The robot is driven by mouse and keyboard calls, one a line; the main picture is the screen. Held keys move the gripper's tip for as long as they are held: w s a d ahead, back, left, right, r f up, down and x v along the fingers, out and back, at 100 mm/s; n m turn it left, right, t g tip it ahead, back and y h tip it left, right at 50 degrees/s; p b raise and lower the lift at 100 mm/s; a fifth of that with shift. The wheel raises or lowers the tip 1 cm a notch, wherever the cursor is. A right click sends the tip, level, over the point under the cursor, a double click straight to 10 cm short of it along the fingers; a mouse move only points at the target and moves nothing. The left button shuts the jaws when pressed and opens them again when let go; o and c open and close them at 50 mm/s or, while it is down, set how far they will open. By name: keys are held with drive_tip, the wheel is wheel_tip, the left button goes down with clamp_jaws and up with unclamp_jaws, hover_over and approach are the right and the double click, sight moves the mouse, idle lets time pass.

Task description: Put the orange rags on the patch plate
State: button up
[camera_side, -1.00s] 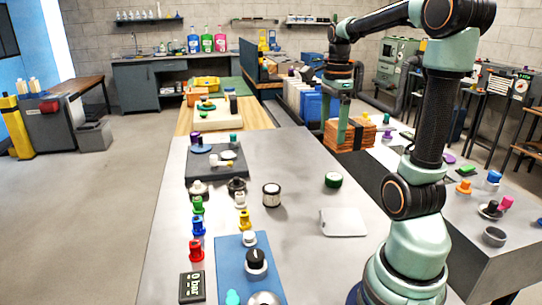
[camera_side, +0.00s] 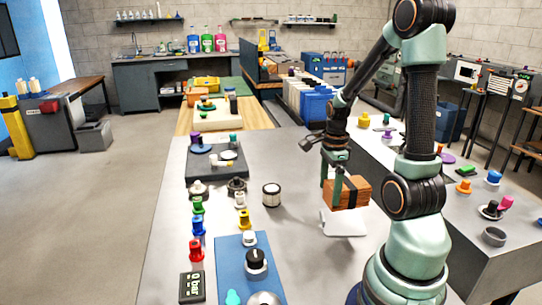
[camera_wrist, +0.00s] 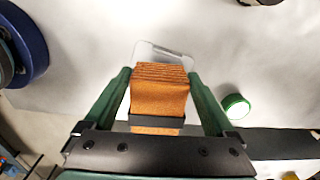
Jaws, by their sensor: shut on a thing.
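The orange rags (camera_side: 348,192) are a folded stack with a dark band around it. My gripper (camera_side: 338,182) is shut on the stack, with one green finger on each side. The rags also show between the fingers in the wrist view (camera_wrist: 160,95). The patch plate, which I take to be the pale flat rounded plate (camera_side: 343,226), lies on the grey table below the rags. In the wrist view part of the plate (camera_wrist: 150,50) shows beyond the stack, which hides the rest. The rags appear held above the plate; the exact gap is unclear.
A white-and-black cylinder (camera_side: 271,195) stands left of the plate. A green-capped round item (camera_wrist: 236,107) shows right of the rags in the wrist view. A blue board with knobs (camera_side: 238,262) and several coloured fittings (camera_side: 197,228) stand further left. The table between is clear.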

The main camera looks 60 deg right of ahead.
sight(328, 201)
drive_tip(key=shift+f, duration=2.1)
drive_tip(key=shift+f, duration=0.15)
drive_tip(key=o, duration=1.3)
